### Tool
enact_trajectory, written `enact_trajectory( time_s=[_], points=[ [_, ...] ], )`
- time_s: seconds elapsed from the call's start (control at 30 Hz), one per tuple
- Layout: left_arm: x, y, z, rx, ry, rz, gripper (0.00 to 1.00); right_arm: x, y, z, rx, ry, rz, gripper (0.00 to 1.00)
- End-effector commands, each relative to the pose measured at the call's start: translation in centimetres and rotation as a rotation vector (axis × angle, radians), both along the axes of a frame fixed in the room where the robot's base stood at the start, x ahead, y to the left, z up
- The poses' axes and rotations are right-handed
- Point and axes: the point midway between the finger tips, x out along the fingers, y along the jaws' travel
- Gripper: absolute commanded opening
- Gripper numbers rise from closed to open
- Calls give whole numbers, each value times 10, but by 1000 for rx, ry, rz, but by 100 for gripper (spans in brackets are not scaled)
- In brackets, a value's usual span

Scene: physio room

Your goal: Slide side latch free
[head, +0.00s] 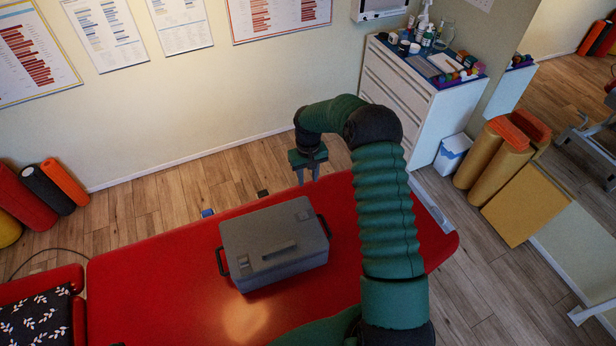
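A grey case (272,243) with its lid down sits on the red treatment table (140,290). It has a dark side handle at its left end (222,262) and another at its right end (326,226). A raised grip (279,248) lies on the lid. Small latch-like plates show near the lid's left front corner (243,258) and right back corner (302,214); their state is too small to tell. My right gripper (308,180) hangs above and behind the case's right back corner, fingers down and apart, empty, not touching it. My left gripper is out of view.
A white drawer cabinet (398,92) with bottles stands behind on the right. Tan rolls (493,155) and a small white bin (452,152) are on the floor beside it. The red table is clear left of the case. A patterned cushion (38,318) lies at the lower left.

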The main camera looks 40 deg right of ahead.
Motion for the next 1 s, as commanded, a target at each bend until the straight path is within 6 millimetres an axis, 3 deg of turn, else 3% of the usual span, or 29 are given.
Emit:
enact_trajectory(
  time_s=[0.3, 0.43, 0.57, 0.8, 1.0],
  points=[
    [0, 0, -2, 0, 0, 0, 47, 0, -1, 1, 0, -1, 0, 33],
    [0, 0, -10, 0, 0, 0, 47, 1, -2, 14, -3, -4, 0, 33],
    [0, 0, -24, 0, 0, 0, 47, 1, -1, 45, -3, -6, -1, 33],
    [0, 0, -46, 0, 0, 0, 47, 1, 0, 117, -3, -5, -1, 33],
    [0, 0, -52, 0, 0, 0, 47, 1, 0, 156, 0, -1, 1, 33]
  ],
)
